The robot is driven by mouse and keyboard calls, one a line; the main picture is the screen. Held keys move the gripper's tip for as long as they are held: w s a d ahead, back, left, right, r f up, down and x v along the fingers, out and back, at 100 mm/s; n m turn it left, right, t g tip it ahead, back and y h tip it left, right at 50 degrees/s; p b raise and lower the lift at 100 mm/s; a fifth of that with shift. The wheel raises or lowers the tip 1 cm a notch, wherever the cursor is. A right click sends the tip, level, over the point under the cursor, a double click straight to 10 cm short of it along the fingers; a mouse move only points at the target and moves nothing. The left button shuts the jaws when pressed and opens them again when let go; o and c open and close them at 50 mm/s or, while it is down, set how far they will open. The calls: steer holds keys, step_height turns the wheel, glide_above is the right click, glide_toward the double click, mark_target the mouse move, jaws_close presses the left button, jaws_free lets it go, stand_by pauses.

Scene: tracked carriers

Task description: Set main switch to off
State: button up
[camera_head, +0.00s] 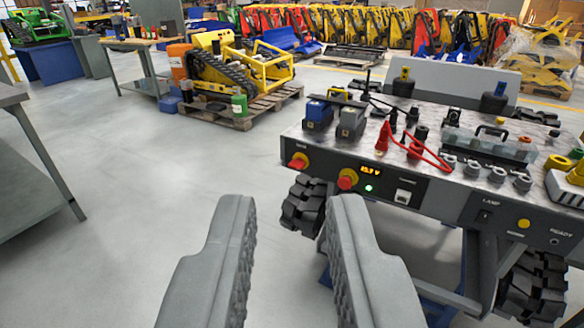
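A tracked carrier's grey front panel (428,191) is on the right. A red knob (299,161) sits at the panel's left end, with a small label above it that is too small to read surely. A second red knob on a yellow base (347,179) is to its right. I cannot tell for certain which is the main switch. A lit display (371,170) reads about 25.7 V, and a green light (369,188) glows below it. My gripper (290,205) is open and empty, its fingers apart in front of and below the panel's left end, not visibly touching anything.
Batteries (351,121), red cables (425,153) and several connectors crowd the carrier's top. Black tracks (305,204) show under the panel. A grey table (35,160) stands left, and a yellow machine (225,72) on a pallet behind. The floor between is clear.

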steer(key=shift+o, duration=0.7)
steer(key=w+a+m, duration=0.1)
steer(key=w+m, duration=0.2)
steer(key=w, duration=0.6)
steer(key=shift+w+a+y, duration=0.3)
steer(key=shift+w, duration=0.05)
steer(key=w+a+f+m+h, duration=0.15)
steer(key=w+f+m, duration=0.35)
steer(key=w, duration=0.7)
steer(key=w+a+f+m+h, duration=0.15)
steer(key=w+f+m, duration=0.4)
steer(key=w, duration=0.65)
steer(key=m+g+h, duration=0.2)
steer(key=m+h, duration=0.5)
steer(key=m, duration=0.4)
glide_toward(294, 168)
steer(key=shift+n, duration=0.25)
steer(key=x, duration=1.1)
steer(key=shift+s, duration=0.1)
jaws_close()
